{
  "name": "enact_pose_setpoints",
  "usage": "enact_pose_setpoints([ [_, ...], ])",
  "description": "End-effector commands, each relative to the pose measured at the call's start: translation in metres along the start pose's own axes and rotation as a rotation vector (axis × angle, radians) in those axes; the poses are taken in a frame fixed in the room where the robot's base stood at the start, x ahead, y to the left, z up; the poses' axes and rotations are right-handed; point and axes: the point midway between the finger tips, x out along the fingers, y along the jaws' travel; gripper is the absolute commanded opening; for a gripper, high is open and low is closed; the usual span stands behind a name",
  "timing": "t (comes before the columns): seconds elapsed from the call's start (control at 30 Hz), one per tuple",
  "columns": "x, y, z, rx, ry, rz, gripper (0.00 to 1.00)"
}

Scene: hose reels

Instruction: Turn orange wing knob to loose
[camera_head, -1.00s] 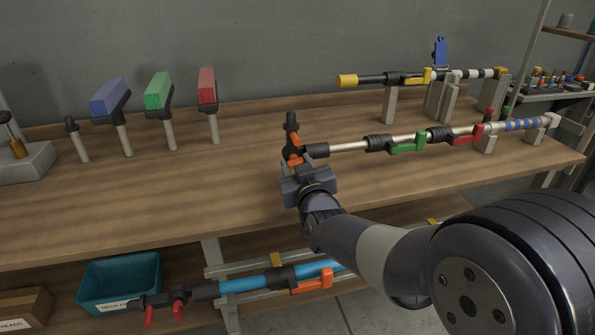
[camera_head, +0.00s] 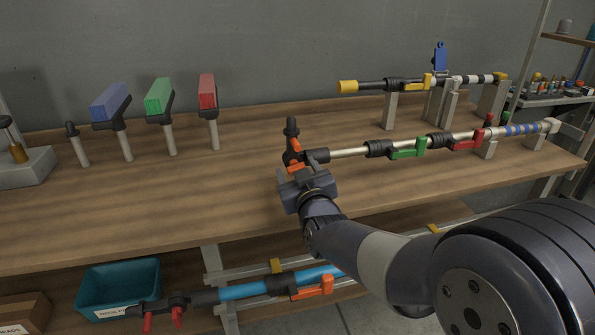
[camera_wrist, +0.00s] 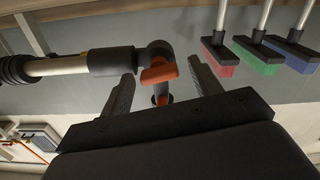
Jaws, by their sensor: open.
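The orange wing knob (camera_wrist: 159,75) sits on the black joint at the end of a pale pole; it also shows in the head view (camera_head: 294,160), partly behind my gripper. In the wrist view my gripper (camera_wrist: 162,85) is open, with one finger on each side of the knob and a visible gap to it on both sides. I cannot tell how deep the knob lies between the fingers. The black joint (camera_wrist: 158,50) passes just beyond the fingertips. The pole (camera_head: 349,151) runs right along the bench.
The pole carries a green clamp lever (camera_head: 405,152) and a red one (camera_head: 467,140). A yellow-ended pole (camera_head: 347,87) lies behind. Blue, green and red brush heads (camera_head: 111,102) stand at the left. A blue pole (camera_head: 250,289) lies below. The bench's left front is clear.

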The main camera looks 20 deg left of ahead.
Motion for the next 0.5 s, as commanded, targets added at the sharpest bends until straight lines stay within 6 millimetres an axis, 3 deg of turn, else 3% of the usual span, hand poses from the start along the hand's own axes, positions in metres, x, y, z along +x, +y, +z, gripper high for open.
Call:
enact_pose_setpoints([
  [0.27,-0.008,0.0,0.0,0.0,-0.001,0.0,0.6],
  [0.5,-0.049,0.0,-0.001,0.0,0.001,-0.001,0.6],
])
